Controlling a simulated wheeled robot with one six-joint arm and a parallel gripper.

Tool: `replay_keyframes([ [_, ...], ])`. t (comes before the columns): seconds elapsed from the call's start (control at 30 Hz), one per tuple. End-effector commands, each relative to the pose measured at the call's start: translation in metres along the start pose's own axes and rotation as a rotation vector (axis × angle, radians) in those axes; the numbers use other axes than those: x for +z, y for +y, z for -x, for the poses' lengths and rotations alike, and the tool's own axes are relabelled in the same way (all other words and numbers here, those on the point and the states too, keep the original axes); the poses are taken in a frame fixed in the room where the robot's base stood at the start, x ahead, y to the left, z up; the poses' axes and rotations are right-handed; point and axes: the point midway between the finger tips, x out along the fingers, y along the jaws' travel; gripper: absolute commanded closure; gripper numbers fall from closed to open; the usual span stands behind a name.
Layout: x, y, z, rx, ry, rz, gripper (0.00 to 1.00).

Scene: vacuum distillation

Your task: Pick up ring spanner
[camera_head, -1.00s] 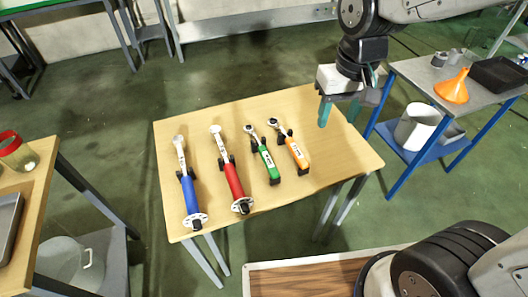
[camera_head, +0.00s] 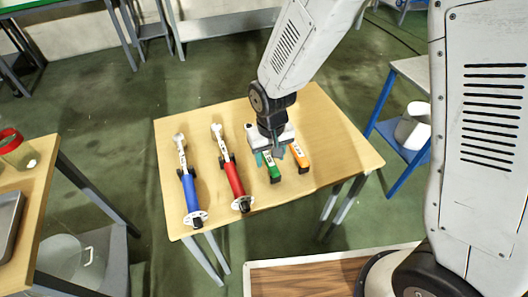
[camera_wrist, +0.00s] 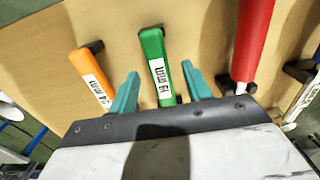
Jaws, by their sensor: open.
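Several handled tools lie on the wooden table (camera_head: 335,150): a blue-handled one (camera_head: 190,190), a red-handled one (camera_head: 235,180), a green-handled spanner (camera_head: 273,172) and an orange-handled spanner (camera_head: 299,158). My gripper (camera_head: 277,156) is above the green-handled spanner and hides its head in the head view. In the wrist view my open gripper (camera_wrist: 160,70) has its teal fingers on either side of the green handle (camera_wrist: 152,45), labelled 19 mm. The orange handle (camera_wrist: 88,72), labelled 24 mm, is left of the fingers. The red handle (camera_wrist: 252,40) is to the right.
The tools rest on small black holders, close beside one another. A blue-framed cart (camera_head: 385,100) with a white container (camera_head: 413,125) stands to the right. Another wooden table (camera_head: 45,180) is at the left. The right part of the tool table is clear.

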Motion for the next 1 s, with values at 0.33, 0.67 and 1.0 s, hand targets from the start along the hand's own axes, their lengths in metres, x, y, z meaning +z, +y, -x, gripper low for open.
replay_keyframes([
  [0.33, 0.000, 0.001, -0.030, 0.000, 0.000, -0.001, 0.51],
  [0.67, 0.000, 0.000, -0.029, 0.000, 0.000, 0.000, 1.00],
  [1.0, 0.000, 0.000, -0.029, 0.000, 0.000, 0.000, 1.00],
])
